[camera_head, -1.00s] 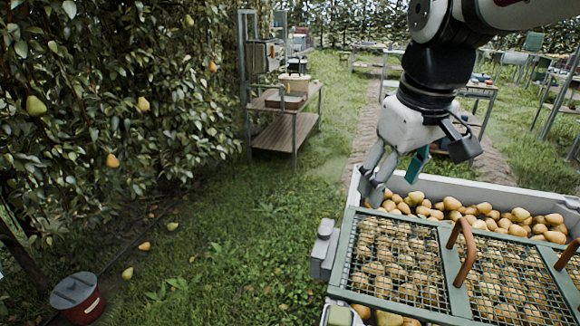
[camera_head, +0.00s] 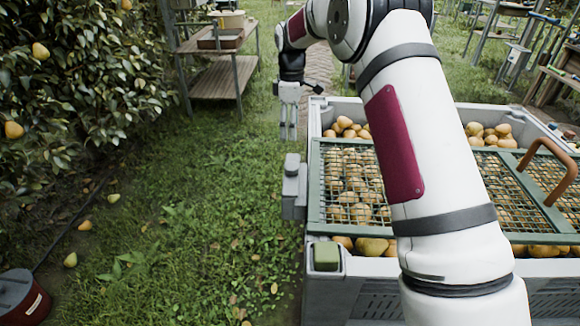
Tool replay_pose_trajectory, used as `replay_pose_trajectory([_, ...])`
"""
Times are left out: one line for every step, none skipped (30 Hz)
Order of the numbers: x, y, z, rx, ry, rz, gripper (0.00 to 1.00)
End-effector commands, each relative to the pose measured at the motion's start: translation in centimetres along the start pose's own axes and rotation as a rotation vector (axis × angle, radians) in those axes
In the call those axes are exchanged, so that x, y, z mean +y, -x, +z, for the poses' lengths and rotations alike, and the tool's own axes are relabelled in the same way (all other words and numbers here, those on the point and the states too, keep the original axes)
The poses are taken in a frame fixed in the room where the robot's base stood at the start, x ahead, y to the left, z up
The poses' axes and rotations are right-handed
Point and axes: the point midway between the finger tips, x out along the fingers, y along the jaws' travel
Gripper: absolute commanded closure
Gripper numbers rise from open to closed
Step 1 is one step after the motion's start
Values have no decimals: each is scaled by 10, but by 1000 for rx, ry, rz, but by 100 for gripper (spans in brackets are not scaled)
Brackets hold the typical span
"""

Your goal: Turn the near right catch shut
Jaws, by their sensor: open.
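The grey crate (camera_head: 300,255) of pears stands at the right, with a green-framed mesh lid (camera_head: 318,195) lying across it. A brown curved handle (camera_head: 548,172) rises from the lid. A green block (camera_head: 326,256) sits on the crate's near left corner. A grey fitting (camera_head: 293,188) is on its left side. I cannot make out the near right catch; my arm covers part of the near side and the right end is cut off. My gripper (camera_head: 288,132) hangs open and empty, fingers down, just left of the crate's far left corner, apart from the lid.
Grass to the left of the crate is clear, with a few fallen pears (camera_head: 70,260). A wooden shelf (camera_head: 215,75) stands behind, and tables are at the far right.

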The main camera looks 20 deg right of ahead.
Motion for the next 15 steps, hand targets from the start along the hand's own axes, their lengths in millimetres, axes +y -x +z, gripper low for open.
replay_pose_trajectory([2,-6,-1,0,5,-2,39])
replay_pose_trajectory([3,-8,-1,0,8,-3,39])
replay_pose_trajectory([3,-12,-2,-1,10,-4,39])
replay_pose_trajectory([3,-14,-2,-1,11,-4,39])
replay_pose_trajectory([3,-17,-2,-1,11,-4,39])
replay_pose_trajectory([3,-22,-1,-1,11,-4,39])
replay_pose_trajectory([3,-26,-1,-2,10,-5,39])
replay_pose_trajectory([3,-31,-1,-2,10,-5,39])
replay_pose_trajectory([2,-39,-1,-2,10,-5,39])
replay_pose_trajectory([2,-44,-1,-2,10,-6,39])
replay_pose_trajectory([2,-51,-1,-2,10,-6,39])
replay_pose_trajectory([2,-59,-1,-2,10,-7,39])
replay_pose_trajectory([2,-65,-1,-2,9,-7,39])
replay_pose_trajectory([2,-71,-1,-2,9,-6,39])
replay_pose_trajectory([2,-78,-2,-1,9,-6,39])
